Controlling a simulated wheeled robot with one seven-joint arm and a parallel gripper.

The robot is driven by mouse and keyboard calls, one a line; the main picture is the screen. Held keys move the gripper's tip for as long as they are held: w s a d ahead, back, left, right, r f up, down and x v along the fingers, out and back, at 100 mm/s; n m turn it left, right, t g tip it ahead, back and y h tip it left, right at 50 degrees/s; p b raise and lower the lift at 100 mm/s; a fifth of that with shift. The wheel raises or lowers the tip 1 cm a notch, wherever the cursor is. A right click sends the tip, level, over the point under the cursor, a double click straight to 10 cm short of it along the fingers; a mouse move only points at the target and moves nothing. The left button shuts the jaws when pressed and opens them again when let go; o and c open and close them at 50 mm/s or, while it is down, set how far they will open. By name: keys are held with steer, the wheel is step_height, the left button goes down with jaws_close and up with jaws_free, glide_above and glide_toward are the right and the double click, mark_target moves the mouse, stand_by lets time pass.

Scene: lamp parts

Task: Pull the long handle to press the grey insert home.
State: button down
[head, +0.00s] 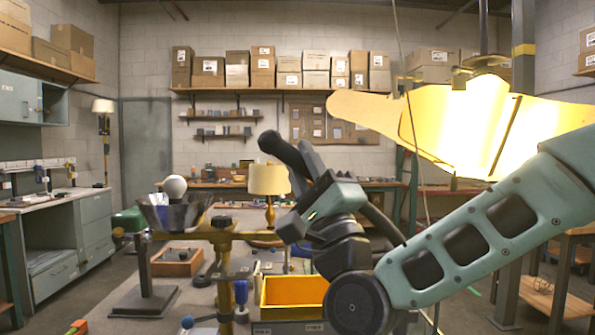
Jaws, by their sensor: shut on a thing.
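My gripper (303,168) is right of centre in the head view, at the end of my arm reaching in from the right. It is shut on a thick black bar with a rounded end (272,145), which I take to be the long handle. The bar slants up to the left, and where it joins anything is hidden behind my wrist. A brass-coloured post with a side arm (226,262) and a black knob (222,222) stands to the left, apart from my gripper. I cannot make out the grey insert.
A dark flared holder (178,216) with a white bulb stands on the bench at left. A lamp with a cream shade (268,180) stands behind my gripper. A yellow bin (292,291) lies below. A large bright lamp shade (470,120) hangs above my arm.

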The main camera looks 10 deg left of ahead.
steer(key=shift+w+d+r+t+h, duration=0.2)
steer(key=shift+d+r+t+h, duration=0.15)
steer(key=shift+r+t, duration=0.1)
steer(key=c, duration=1.1)
jaws_free()
steer(key=shift+d, duration=0.15)
steer(key=shift+c, duration=0.2)
steer(key=shift+s+f+g, duration=0.1)
steer(key=shift+f+g, duration=0.1)
steer(key=shift+g, duration=0.05)
steer(key=shift+s+f, duration=0.1)
steer(key=shift+f, duration=0.15)
steer(key=b+v, duration=0.5)
steer(key=v, duration=1.1)
steer(key=shift+s+f, duration=0.15)
steer(key=shift+f, duration=0.2)
steer(key=shift+d, duration=0.1)
